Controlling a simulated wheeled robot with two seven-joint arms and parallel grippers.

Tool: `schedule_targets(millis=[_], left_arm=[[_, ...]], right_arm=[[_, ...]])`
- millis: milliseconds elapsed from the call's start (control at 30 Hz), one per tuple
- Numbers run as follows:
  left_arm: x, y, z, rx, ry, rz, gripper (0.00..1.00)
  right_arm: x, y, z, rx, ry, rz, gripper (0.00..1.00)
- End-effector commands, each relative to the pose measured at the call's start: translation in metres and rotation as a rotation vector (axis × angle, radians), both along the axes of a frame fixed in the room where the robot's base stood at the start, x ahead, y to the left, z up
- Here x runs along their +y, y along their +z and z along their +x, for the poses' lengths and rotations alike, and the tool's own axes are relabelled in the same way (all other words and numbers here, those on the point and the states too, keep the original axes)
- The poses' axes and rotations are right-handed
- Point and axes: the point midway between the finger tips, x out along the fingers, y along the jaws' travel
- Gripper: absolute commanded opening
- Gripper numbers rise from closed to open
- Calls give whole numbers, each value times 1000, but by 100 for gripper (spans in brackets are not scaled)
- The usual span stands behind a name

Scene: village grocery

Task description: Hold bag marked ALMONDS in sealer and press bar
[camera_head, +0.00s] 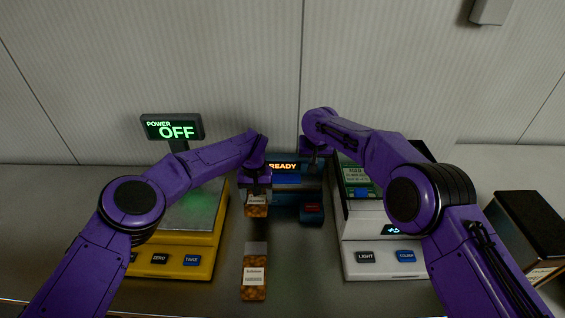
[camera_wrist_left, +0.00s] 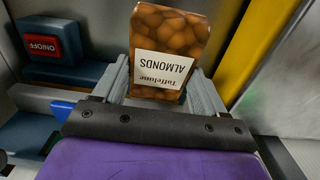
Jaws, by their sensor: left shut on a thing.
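The bag marked ALMONDS (camera_wrist_left: 172,35) is clear with brown nuts and a white label, upside down in the left wrist view. My left gripper (camera_wrist_left: 163,88) is shut on it, one finger on each side. In the head view the bag (camera_head: 257,207) hangs below my left gripper (camera_head: 256,187), in front of the left part of the sealer. The blue sealer (camera_head: 312,198) has a lit READY display (camera_head: 282,167) and a red ON/OFF button (camera_wrist_left: 42,45). My right gripper (camera_head: 316,153) is over the sealer's right rear; its fingers are too dark to read. Contact with the bar cannot be told.
A second nut bag (camera_head: 254,288) lies on the counter in front, its label too small to read. A yellow scale (camera_head: 172,243) with a POWER OFF display (camera_head: 173,129) stands left. A white scale (camera_head: 384,272) stands right, and a dark box (camera_head: 528,232) farther right.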

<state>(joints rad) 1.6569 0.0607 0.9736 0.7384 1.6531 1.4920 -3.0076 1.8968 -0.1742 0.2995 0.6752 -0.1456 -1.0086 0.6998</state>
Motion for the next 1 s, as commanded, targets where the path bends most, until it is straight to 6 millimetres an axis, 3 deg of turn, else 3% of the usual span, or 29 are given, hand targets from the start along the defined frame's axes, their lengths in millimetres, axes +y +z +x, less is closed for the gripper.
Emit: schedule_targets(millis=[1000], left_arm=[[0, 3, -66, -6, 1, -2, 4]], right_arm=[[0, -1, 0, 0, 0, 0, 0]])
